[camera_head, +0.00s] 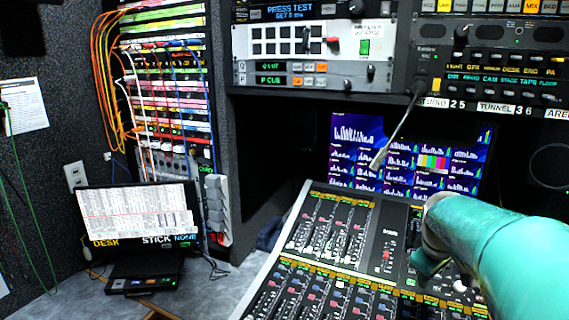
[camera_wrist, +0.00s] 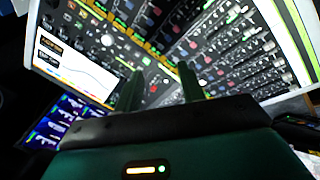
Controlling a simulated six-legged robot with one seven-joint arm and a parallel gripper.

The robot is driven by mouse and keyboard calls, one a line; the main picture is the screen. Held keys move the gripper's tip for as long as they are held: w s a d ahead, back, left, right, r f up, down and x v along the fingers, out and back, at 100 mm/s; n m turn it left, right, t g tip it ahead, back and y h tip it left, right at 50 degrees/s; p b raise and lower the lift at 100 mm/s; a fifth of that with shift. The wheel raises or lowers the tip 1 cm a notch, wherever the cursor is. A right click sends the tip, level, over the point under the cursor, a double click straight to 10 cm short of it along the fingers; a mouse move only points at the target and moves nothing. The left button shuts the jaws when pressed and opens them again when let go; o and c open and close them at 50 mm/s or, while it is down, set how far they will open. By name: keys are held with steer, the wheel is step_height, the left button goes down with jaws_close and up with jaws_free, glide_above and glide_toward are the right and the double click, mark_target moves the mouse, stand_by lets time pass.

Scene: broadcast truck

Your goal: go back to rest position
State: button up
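My gripper (camera_wrist: 158,82) shows in the wrist view with its two dark green fingers apart and nothing between them. The mixing desk, with its rows of buttons and faders, fills the view beyond the fingers. In the head view my teal arm (camera_head: 510,262) reaches in from the right, over the right part of the mixing desk (camera_head: 330,262). The fingertips cannot be made out in the head view.
A monitor wall (camera_head: 400,160) stands behind the desk. A gooseneck microphone (camera_head: 397,130) hangs in front of it. Equipment racks (camera_head: 300,45) overhang the desk. A patch bay (camera_head: 165,90) with cables and a laptop (camera_head: 138,215) are at left. The grey counter (camera_head: 205,290) has bare room.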

steer(key=s+a+m+t+y, duration=0.2)
steer(key=s+a+m+y, duration=0.1)
steer(key=s+a, duration=1.5)
steer(key=a+m, duration=0.1)
steer(key=a, duration=0.2)
steer(key=shift+m, duration=0.3)
steer(key=shift+d, duration=0.1)
